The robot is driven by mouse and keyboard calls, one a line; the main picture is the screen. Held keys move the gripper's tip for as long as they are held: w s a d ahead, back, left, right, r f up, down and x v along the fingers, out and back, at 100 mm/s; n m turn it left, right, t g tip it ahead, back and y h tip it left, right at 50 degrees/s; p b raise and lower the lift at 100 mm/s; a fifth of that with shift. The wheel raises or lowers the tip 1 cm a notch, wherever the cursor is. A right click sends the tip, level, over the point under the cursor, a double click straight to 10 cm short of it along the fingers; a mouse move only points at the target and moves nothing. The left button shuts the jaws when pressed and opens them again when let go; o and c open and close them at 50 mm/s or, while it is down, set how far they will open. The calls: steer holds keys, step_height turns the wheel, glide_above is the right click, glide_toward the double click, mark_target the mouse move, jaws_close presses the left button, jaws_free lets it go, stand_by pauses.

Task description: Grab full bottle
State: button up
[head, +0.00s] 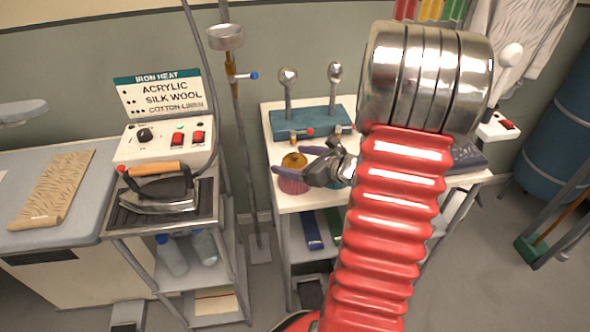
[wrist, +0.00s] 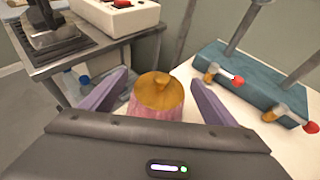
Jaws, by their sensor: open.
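Two clear bottles with blue caps stand on the shelf under the iron stand, a left bottle (head: 171,256) and a right bottle (head: 204,246). I cannot tell which is full. In the wrist view a blue cap (wrist: 84,80) shows below the stand, partly hidden by the left finger. My gripper (head: 298,164) is open above the white table, with its purple fingers (wrist: 160,92) on either side of a pink pot with a brown lid (wrist: 157,98). The pot also shows in the head view (head: 292,182). The fingers do not visibly close on it.
The iron (head: 158,187) rests on the metal stand (head: 120,222), in front of the control box (head: 165,142). A teal block with two upright rods (head: 312,124) stands behind the pot. A pole (head: 244,130) rises between stand and table.

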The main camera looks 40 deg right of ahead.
steer(key=shift+c, duration=0.3)
steer(key=c, duration=1)
steer(key=shift+r, duration=0.15)
steer(key=shift+c, duration=0.2)
step_height(320, 180, up, 10)
steer(key=shift+f, duration=0.1)
